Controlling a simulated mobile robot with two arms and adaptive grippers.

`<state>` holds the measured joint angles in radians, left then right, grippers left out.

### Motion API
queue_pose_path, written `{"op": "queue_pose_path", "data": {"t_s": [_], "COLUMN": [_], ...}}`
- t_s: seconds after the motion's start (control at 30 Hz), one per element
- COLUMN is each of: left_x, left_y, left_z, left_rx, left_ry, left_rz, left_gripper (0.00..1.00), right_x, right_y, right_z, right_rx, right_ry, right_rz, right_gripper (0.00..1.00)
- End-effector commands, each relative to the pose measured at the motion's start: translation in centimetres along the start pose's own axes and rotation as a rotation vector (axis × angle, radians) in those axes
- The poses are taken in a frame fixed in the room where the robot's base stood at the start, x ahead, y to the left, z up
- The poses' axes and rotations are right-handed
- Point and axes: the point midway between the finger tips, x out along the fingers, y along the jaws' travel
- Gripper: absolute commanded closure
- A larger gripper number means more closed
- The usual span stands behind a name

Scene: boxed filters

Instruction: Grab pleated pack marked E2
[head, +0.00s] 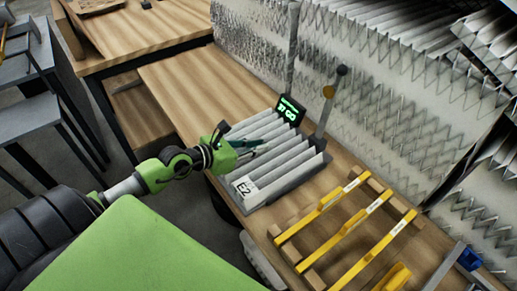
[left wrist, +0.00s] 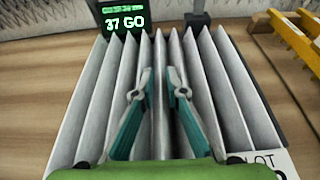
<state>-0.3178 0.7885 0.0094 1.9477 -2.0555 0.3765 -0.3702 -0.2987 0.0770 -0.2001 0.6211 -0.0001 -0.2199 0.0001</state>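The pleated pack marked E2 (head: 290,168) lies on the wooden bench in the head view, with its white E2 label on the near corner. Its grey-white pleats (left wrist: 215,85) fill the left wrist view, where part of a label reading LOT shows at the lower right. My left gripper (head: 262,147) is over the pack's pleats. In the left wrist view its teal fingertips (left wrist: 160,80) are apart on either side of a middle pleat, with gaps showing; I cannot tell how deep they reach. My right gripper is not in view.
A display reading 37 GO (head: 289,111) stands at the pack's far end, beside a post with a dark knob (head: 341,71). A rack with yellow bars (head: 345,228) is to the right. Large pleated panels (head: 385,95) stand behind. Bench left of the pack is clear.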

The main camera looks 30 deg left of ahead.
Motion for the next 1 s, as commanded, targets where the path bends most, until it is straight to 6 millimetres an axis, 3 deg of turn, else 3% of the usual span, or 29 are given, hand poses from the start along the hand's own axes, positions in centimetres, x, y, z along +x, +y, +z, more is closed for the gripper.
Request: {"op": "queue_pose_path", "data": {"t_s": [0.13,0.37,0.47,1.0], "left_x": [1.14,1.29,1.28,0.92], "left_y": [-0.03,-0.07,-0.06,-0.09], "left_z": [0.06,-0.08,-0.07,0.89], "left_rx": [0.001,0.001,0.001,0.001], "left_ry": [-0.001,0.001,0.001,-0.001], "left_rz": [0.0,-0.001,-0.001,-0.002], "left_gripper": [0.88,0.88,1.0,1.0], "right_x": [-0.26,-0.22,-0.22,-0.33], "right_y": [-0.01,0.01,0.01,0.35], "right_z": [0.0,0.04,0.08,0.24], "right_rx": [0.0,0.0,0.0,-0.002], "right_ry": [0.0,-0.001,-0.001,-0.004], "right_rz": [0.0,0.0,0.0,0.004], "right_gripper": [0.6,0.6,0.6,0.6]}}
